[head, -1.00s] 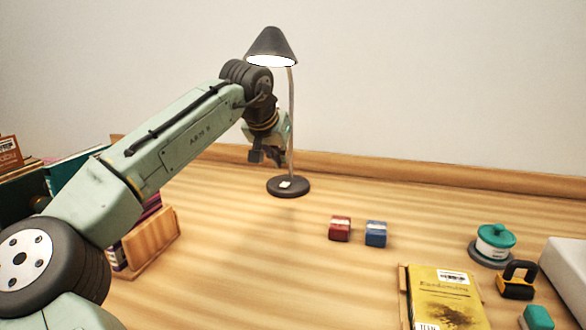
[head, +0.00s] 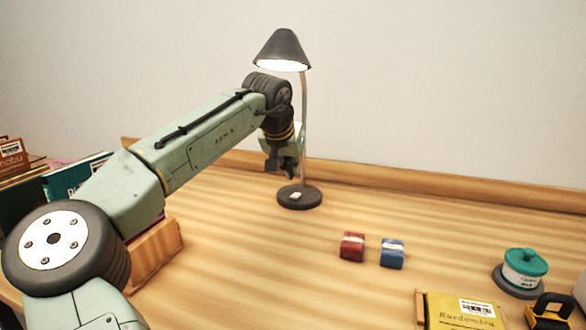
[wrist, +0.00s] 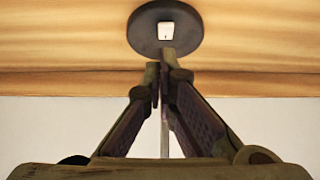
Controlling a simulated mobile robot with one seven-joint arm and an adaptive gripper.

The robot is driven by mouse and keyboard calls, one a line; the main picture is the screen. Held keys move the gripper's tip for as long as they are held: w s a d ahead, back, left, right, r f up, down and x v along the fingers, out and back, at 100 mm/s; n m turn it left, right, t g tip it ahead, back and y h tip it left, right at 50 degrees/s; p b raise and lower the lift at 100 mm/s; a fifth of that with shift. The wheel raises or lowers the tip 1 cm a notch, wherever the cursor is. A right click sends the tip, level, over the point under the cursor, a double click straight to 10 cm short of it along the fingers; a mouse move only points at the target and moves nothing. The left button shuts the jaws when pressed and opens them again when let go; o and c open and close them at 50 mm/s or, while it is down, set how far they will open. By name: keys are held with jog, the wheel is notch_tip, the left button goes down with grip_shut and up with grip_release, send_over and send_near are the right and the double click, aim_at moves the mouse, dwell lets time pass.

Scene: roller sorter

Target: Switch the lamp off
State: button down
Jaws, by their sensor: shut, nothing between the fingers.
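The lamp has a dark cone shade (head: 283,46) with a bright, lit underside, a thin pale stem (head: 304,125) and a round dark base (head: 300,203) on the desk. A small white switch (head: 295,195) sits on top of the base; it also shows in the wrist view (wrist: 166,31). My gripper (head: 283,174) points down just above the base, beside the stem, apart from the switch. In the wrist view my gripper (wrist: 161,62) is shut and empty, its fingertips just below the switch in the picture.
A red block (head: 352,246) and a blue block (head: 392,253) lie right of the lamp. A teal-lidded jar (head: 524,268), a yellow book (head: 460,310) and a black-and-yellow item (head: 550,312) are at the lower right. Books (head: 70,180) stand at the left. The desk around the base is clear.

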aim_at(301, 193)
jog(key=p+x, duration=0.1)
jog(key=x, duration=0.6)
jog(key=shift+w+f, duration=0.2)
jog(key=shift+s+d+f, duration=0.4)
jog(key=shift+d+f, duration=0.15)
jog(key=shift+w+a, duration=0.1)
jog(key=shift+w, duration=0.25)
jog(key=shift+s, duration=0.15)
jog(key=shift+s+a+f, duration=0.1)
jog(key=shift+s, duration=0.1)
jog(key=shift+s+a+f+b, duration=0.1)
jog(key=shift+s+a+b, duration=0.15)
jog(key=shift+s+b, duration=0.2)
